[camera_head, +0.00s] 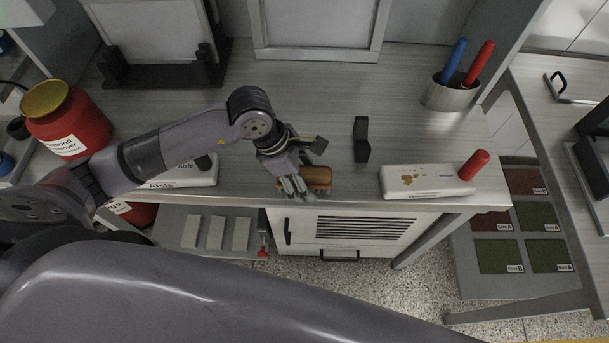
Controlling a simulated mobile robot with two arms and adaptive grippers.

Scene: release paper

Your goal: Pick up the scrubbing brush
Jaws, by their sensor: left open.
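The scrubbing brush (319,178), with a brown wooden body, lies on the grey wood-grain worktop near its front edge. My left gripper (296,188) is over the brush's left end, with its fingers pointing down toward the front edge. It is open, and its fingers hide part of the brush. I cannot tell whether the fingers touch it. My right gripper does not show.
A black block (361,140) stands right of the brush. A white stained box (425,181) with a red-handled tool (474,164) is farther right. A metal cup (452,94) holds blue and red handles. A red jar (70,125) stands at left.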

